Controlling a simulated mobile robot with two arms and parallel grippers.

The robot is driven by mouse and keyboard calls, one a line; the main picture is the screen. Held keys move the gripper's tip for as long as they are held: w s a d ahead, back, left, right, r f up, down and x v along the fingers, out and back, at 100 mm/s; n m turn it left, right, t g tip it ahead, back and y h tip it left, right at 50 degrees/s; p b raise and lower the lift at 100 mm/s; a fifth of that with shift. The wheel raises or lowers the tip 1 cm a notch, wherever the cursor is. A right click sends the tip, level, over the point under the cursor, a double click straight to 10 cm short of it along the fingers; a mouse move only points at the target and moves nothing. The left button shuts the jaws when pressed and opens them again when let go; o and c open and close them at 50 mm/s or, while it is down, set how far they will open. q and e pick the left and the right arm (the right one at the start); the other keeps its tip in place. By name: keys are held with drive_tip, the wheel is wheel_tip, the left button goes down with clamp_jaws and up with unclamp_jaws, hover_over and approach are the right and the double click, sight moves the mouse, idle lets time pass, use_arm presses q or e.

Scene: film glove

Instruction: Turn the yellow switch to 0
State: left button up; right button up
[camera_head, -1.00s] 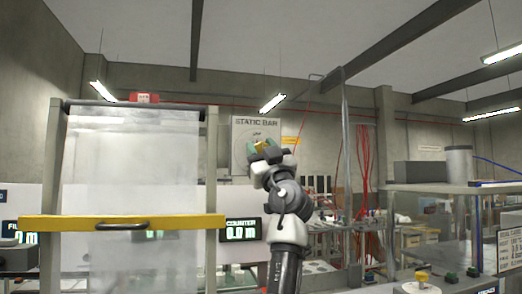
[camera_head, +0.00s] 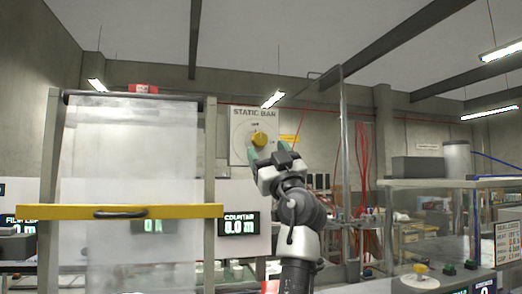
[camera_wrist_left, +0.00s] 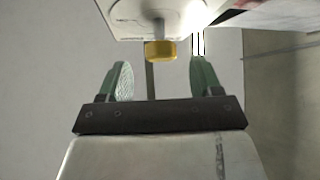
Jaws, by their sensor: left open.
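The yellow switch (camera_head: 260,139) is a round knob on the white STATIC BAR panel (camera_head: 240,124) on the back wall. Which mark it points to is too small to read. My left gripper (camera_head: 268,150) is open and empty, just below the switch in the head view. In the left wrist view the yellow switch (camera_wrist_left: 160,50) shows just beyond the green fingertips of my left gripper (camera_wrist_left: 160,66), centred between them and apart from both. My right gripper is out of view.
A frame with hanging clear film and a yellow crossbar (camera_head: 70,211) stands at the left. A COUNTER display (camera_head: 238,224) is below the panel. A metal post (camera_head: 345,170) and red cables (camera_head: 363,165) are to the right. A bench (camera_head: 440,185) with a glass guard stands at the far right.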

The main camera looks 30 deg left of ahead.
use_arm(q)
drive_tip(key=b+v, duration=0.1)
drive_tip(key=v, duration=0.4)
drive_tip(key=shift+s+d+f, duration=0.15)
drive_tip(key=shift+d+f, duration=0.05)
